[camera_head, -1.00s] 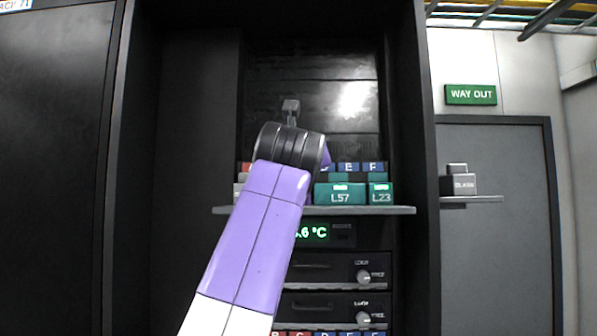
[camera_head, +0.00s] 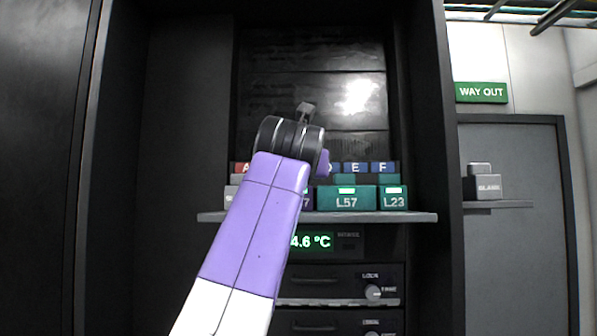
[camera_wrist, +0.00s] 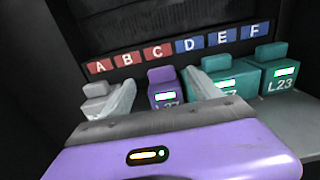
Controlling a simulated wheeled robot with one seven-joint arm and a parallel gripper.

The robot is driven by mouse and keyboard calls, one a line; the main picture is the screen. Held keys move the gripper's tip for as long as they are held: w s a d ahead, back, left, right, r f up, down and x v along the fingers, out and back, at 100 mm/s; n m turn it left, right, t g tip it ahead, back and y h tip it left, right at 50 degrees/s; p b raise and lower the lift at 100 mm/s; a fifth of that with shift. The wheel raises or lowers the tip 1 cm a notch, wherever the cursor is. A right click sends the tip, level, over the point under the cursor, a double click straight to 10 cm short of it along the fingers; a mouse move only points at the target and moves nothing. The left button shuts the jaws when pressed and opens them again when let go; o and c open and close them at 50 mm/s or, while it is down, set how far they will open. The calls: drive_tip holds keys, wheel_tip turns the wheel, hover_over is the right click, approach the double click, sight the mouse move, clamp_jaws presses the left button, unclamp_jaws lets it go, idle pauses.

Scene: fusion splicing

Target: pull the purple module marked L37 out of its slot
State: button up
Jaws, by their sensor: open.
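The purple module L37 (camera_wrist: 166,97) sits in the row on the shelf, below the C label, in the wrist view. Its label is partly cut off by my gripper's body. My gripper (camera_wrist: 161,77) is open, with one pale finger to the left of the module and the other to its right. I cannot tell whether either finger touches it. In the head view my purple forearm and black wrist hide most of the module; only a sliver of it (camera_head: 307,199) shows beside the green L57.
Green modules L57 (camera_head: 346,199) and L23 (camera_head: 394,199) stand to the right, close to the right finger. A grey module (camera_wrist: 97,98) stands at the left. The shelf (camera_head: 420,217) juts out below.

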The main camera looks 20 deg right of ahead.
drive_tip(key=p+x, duration=0.3)
drive_tip(key=x, duration=0.4)
drive_tip(key=shift+w, duration=0.2)
drive_tip(key=shift+d, duration=0.1)
clamp_jaws()
